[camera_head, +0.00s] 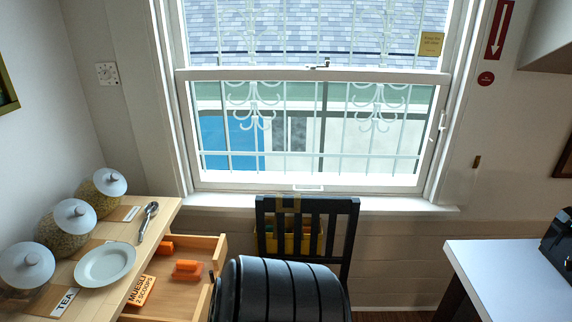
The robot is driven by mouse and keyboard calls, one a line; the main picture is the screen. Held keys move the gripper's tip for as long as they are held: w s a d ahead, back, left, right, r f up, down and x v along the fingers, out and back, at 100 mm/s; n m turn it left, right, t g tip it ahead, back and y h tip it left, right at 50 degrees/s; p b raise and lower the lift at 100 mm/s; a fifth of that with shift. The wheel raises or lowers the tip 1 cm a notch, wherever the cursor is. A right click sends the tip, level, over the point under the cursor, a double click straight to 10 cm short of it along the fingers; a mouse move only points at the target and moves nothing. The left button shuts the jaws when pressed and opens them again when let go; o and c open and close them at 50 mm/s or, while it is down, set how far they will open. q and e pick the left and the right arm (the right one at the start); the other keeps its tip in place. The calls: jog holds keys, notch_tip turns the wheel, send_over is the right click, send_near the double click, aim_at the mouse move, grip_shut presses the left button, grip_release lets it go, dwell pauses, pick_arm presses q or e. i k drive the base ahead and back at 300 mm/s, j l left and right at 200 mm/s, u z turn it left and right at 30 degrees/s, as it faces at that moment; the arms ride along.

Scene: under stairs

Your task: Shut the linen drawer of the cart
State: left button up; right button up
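A light wooden drawer (206,246) stands pulled out from under the wooden top (152,212) at the lower left. It is the only open drawer in view; no linen label shows on it. Two orange items, one (187,270) near its middle and one (165,248) near the back, lie inside. Its near end is cut off by the picture's bottom edge, and a dark ribbed shape (285,290) stands close to its right side. I cannot make out gripper fingers on either arm.
A white table (500,275) is at right.

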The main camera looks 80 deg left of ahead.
aim_at(170, 299)
jog(key=u, duration=0.45)
jog(key=j+u, duration=0.1)
jog(key=u, duration=0.8)
jog(key=j+u, duration=0.1)
jog(key=u, duration=0.8)
jog(key=j+u, duration=0.1)
jog(key=u, duration=0.8)
jog(key=i, duration=0.05)
